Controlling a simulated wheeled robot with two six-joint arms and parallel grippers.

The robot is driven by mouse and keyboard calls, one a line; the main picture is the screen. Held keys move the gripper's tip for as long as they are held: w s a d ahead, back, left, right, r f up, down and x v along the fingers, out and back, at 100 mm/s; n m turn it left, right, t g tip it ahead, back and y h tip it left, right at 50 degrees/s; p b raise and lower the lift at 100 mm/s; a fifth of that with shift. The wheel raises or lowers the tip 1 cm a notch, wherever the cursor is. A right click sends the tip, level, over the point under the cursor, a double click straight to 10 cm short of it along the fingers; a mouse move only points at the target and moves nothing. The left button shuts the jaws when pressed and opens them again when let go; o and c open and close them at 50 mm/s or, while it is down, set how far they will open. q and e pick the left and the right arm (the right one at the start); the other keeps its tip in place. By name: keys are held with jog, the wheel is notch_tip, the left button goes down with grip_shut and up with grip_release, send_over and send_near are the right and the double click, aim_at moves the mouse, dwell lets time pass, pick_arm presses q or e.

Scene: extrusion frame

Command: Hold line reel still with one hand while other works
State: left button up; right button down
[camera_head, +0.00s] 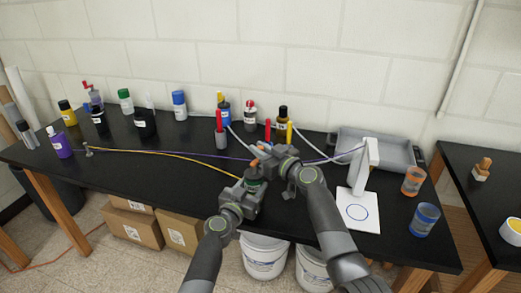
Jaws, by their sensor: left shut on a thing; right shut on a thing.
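The line reel (254,185), a small dark green piece, stands near the front middle of the black table. My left gripper (248,188) is shut on it from the front, hiding much of it. My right gripper (261,158) is just above and behind, shut on a small orange piece (254,163) at the reel's top; the jaws hide most of it. A yellow line (190,158) runs from a small metal post (88,151) at the table's left to the reel. A purple line (190,153) runs from the same post behind my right gripper.
Several bottles stand along the back and left. A white stand (369,160), a sheet with a blue ring (357,212), a grey tray (395,155) and orange (412,181) and blue (424,219) cups are at right. The table's left middle is mostly clear.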

jog(key=shift+w+a+f+n+g+y, duration=0.1)
jog(key=shift+w+a+n+g+y, duration=0.05)
jog(key=shift+n+g+y, duration=0.45)
jog(key=shift+w+a+n+g+y, duration=0.1)
jog(key=shift+n+g+y, duration=0.4)
jog(key=shift+g, duration=0.2)
jog(key=shift+a+n+g+y, duration=0.2)
jog(key=shift+n+g+y, duration=0.4)
jog(key=shift+g, duration=0.15)
jog(key=shift+a+n+g+y, duration=0.2)
jog(key=shift+n+g+y, duration=0.35)
jog(key=shift+g, duration=0.2)
jog(key=c, duration=1.4)
grip_release()
jog(key=shift+d, duration=0.1)
jog(key=shift+v, duration=3.65)
